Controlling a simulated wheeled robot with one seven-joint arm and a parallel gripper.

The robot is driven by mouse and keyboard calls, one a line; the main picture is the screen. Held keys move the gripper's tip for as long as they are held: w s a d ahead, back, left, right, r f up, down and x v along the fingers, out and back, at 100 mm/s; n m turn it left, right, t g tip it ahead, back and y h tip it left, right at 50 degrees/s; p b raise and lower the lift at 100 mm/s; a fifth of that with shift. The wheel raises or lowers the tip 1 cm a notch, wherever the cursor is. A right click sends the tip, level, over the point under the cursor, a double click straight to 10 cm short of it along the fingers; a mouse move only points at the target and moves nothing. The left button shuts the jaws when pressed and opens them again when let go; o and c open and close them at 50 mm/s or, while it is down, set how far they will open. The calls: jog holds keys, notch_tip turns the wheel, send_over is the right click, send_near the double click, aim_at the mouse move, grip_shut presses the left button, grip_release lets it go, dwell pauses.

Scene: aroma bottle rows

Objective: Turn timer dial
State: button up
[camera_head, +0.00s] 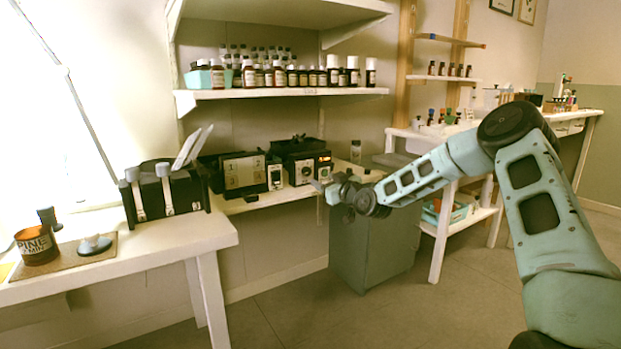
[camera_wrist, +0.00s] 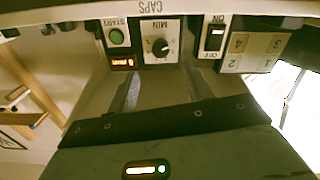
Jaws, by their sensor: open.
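In the head view the dial (camera_head: 305,170) is small, on the front of a black unit on the low shelf. My gripper (camera_head: 322,184) is in front of that unit, to the right of the dial panel. In the wrist view my gripper (camera_wrist: 160,88) has its two fingers apart, with the dial beyond the gap between them. The gripper looks empty and contact with the dial is not visible.
Beside the dial are a green START button (camera_wrist: 116,37), a red display (camera_wrist: 122,62) and an ON/OFF switch (camera_wrist: 213,40). A numbered panel (camera_head: 243,172) stands left. A shelf of bottles (camera_head: 290,92) hangs above. A grey cabinet (camera_head: 372,240) stands below.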

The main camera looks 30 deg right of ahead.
aim_at(308, 172)
jog(key=w, duration=0.4)
jog(key=w+b, duration=0.1)
jog(key=w, duration=0.3)
jog(key=shift+w+a, duration=0.2)
jog(key=shift+w, duration=0.2)
jog(key=c, duration=1)
